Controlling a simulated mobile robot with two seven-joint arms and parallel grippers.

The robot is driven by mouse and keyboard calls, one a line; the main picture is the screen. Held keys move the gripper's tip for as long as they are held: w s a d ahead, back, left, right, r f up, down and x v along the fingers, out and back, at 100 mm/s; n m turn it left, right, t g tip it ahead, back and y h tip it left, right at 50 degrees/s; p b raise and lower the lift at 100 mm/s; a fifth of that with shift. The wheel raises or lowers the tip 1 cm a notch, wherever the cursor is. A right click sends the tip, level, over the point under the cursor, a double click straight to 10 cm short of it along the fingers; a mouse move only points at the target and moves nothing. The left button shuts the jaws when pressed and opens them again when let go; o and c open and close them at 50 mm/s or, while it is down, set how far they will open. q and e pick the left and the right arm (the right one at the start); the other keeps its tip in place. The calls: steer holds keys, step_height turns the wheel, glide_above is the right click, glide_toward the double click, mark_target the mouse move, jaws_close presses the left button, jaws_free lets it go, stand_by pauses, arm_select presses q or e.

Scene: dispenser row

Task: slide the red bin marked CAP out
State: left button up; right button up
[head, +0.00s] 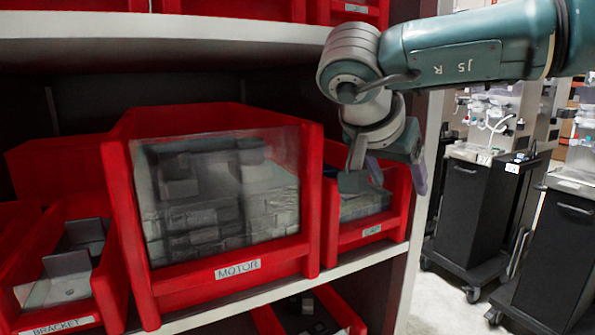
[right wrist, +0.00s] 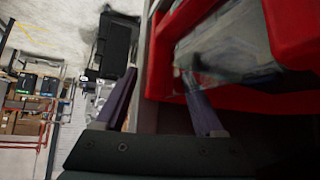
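The red bin marked CAP (head: 372,231) sits on the middle shelf at the right end, beside the shelf's side post. Grey boxes or blocks lie inside it behind a clear front. My right gripper (head: 396,174) is over the bin's upper right part, with its fingers apart. In the right wrist view the two purple fingers (right wrist: 164,112) are spread, and the red wall of a bin (right wrist: 158,82) shows between them. I cannot tell whether either finger touches it. My gripper and wrist hide part of the bin's top. My left gripper is not in view.
The large red MOTOR bin (head: 238,270) stands close at the left of the CAP bin, and the BRACKET bin (head: 57,326) is farther left. The upper shelf (head: 170,30) runs above. Black carts (head: 480,205) stand on the floor to the right.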

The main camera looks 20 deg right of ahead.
jaws_close()
stand_by(0.3)
stand_by(0.4)
